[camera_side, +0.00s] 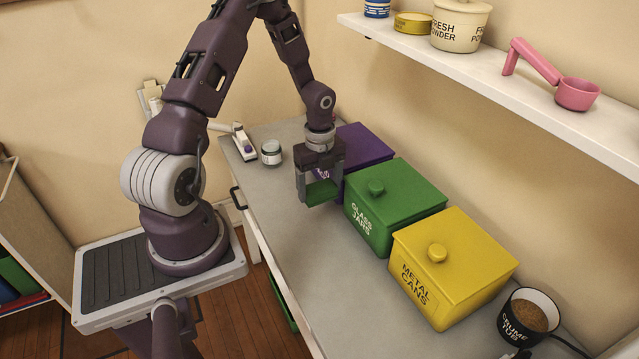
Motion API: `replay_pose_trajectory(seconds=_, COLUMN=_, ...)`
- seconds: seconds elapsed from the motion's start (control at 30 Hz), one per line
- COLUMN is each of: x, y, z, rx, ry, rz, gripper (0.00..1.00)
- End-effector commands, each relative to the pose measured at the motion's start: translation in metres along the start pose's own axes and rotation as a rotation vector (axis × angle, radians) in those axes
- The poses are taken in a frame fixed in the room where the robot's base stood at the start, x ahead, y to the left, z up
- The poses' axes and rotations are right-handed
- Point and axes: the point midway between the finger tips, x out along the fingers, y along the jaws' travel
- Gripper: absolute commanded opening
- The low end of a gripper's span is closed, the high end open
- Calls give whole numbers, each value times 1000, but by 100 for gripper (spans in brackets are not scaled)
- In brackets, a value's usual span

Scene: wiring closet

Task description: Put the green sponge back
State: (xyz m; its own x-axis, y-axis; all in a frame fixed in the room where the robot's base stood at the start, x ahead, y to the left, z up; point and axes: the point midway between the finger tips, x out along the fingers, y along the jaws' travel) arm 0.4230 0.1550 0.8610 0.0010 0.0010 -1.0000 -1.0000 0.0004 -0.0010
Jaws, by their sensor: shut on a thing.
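The green sponge (321,192) is between the fingers of my gripper (320,190). My gripper points down and is shut on the sponge, beside the left side of the green lidded box. The sponge is over the grey counter; I cannot tell whether it touches the counter. The place where the sponge belongs cannot be told from this view.
A purple box (364,146), a green "GLASS JARS" box (400,200) and a yellow "METAL CANS" box (452,268) stand in a row. A crumb tub (527,316) is at the right, a small jar (271,152) at the back left. The front counter (330,275) is clear. A shelf (500,85) overhangs.

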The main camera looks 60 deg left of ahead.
Motion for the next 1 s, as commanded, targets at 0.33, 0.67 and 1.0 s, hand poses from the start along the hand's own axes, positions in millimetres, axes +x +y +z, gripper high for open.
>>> replay_pose_trajectory(seconds=0.33, x=51, y=1, z=-1, rx=2, ry=1, rz=3, gripper=18)
replay_pose_trajectory(seconds=0.67, x=74, y=0, z=0, rx=1, ry=0, rz=0, gripper=18)
replay_pose_trajectory(seconds=1.0, x=75, y=0, z=0, rx=0, ry=0, rz=1, gripper=18)
